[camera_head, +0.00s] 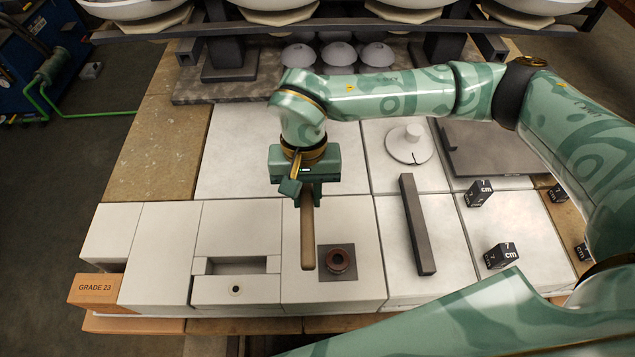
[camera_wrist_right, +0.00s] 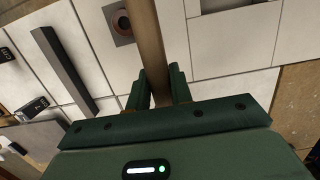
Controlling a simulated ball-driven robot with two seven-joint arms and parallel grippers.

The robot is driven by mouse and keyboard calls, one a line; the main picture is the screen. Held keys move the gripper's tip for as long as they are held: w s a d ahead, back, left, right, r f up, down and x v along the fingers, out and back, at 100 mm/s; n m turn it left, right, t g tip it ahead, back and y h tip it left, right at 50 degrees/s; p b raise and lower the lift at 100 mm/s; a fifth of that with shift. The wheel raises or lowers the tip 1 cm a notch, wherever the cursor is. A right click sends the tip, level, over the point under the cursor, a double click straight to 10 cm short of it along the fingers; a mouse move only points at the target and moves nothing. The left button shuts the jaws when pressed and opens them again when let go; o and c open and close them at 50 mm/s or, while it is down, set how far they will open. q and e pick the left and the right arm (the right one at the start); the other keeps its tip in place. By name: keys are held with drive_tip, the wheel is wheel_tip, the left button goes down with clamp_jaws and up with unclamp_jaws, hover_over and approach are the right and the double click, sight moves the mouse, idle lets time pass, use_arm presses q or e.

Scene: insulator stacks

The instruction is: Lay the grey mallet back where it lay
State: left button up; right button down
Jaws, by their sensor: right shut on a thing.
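My right gripper (camera_head: 305,190) is shut on a brown, wood-like handle (camera_head: 307,237), which I take to be the mallet's. The handle runs from the fingers toward the front of the pale slabs, left of a red-brown ring (camera_head: 338,262). In the right wrist view the handle (camera_wrist_right: 147,40) passes between the two fingers (camera_wrist_right: 160,85) and leaves the picture at the top. No grey mallet head can be made out in either view. I cannot tell whether the handle touches the slab. My left gripper is not in view.
The ring sits on a dark square plate (camera_head: 323,275). A long dark bar (camera_head: 417,225) lies to the right, near black cubes (camera_head: 500,255) and a grey knobbed disc (camera_head: 409,147). A slab with a recess (camera_head: 235,289) and the GRADE 23 box (camera_head: 95,290) are at left. Grey domes (camera_head: 338,54) stand behind.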

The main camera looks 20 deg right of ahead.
drive_tip(key=w+d+f, duration=0.1)
drive_tip(key=w+f, duration=0.1)
drive_tip(key=w+d+f+b, duration=0.1)
drive_tip(key=w+f, duration=0.1)
drive_tip(key=w+d+f+b, duration=0.1)
drive_tip(key=w+f, duration=0.1)
drive_tip(key=shift+d, duration=0.3)
drive_tip(key=shift+w+d+f, duration=0.2)
drive_tip(key=shift+w+f, duration=0.1)
drive_tip(key=shift+f, duration=0.15)
drive_tip(key=f, duration=0.1)
drive_tip(key=f+b, duration=0.1)
drive_tip(key=f, duration=0.1)
drive_tip(key=shift+w+d+f+b, duration=0.15)
drive_tip(key=shift+w+f+b, duration=0.1)
drive_tip(key=shift+f+b, duration=0.15)
drive_tip(key=shift+r, duration=0.1)
drive_tip(key=c, duration=1.3)
unclamp_jaws()
drive_tip(key=shift+o, duration=0.2)
drive_tip(key=shift+s, duration=0.1)
